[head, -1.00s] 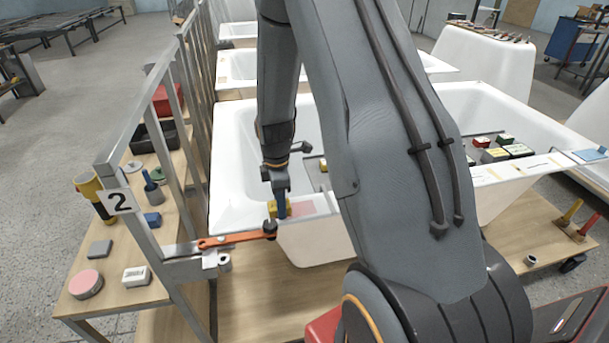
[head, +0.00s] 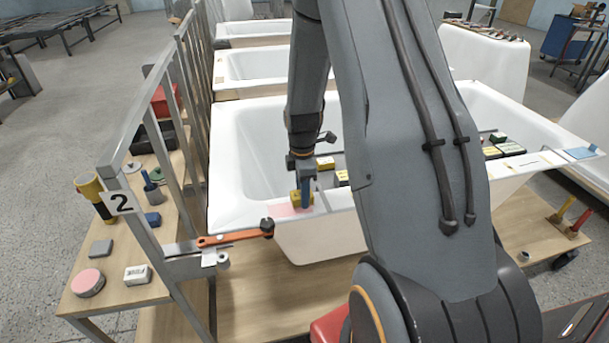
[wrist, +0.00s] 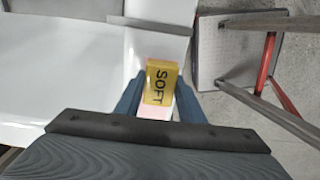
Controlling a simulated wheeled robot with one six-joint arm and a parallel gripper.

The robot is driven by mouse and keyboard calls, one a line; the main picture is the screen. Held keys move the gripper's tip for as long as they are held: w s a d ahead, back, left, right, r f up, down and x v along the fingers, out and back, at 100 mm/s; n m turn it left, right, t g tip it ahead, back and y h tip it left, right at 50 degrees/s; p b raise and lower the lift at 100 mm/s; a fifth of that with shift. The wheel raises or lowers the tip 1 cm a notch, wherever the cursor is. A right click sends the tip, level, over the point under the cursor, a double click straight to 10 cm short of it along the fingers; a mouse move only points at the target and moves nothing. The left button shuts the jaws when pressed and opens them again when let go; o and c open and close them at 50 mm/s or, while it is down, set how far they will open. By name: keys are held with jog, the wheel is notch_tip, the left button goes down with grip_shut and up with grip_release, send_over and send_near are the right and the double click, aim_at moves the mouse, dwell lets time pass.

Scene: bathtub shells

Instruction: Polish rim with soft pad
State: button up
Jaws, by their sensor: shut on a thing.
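My gripper (head: 302,193) is shut on a yellow pad (wrist: 160,82) marked "SOFT", which the wrist view shows between the two blue fingers. In the head view the pad (head: 296,197) is at the near rim of the closest white bathtub shell (head: 240,210). A pink patch (head: 285,210) on the rim lies beside and under the pad. Whether the pad touches the rim is hard to tell. My arm hides part of the tub and rim.
An orange-handled clamp (head: 235,238) sits at the tub's near left corner, beside a metal rail with a "2" sign (head: 121,202). Several small blocks lie inside the tub. A side bench at left holds a pink round pad (head: 88,283) and a white block (head: 137,275).

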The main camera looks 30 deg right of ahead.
jog(key=shift+r+p, duration=1.95)
jog(key=shift+r, duration=1.1)
jog(key=shift+f, duration=0.15)
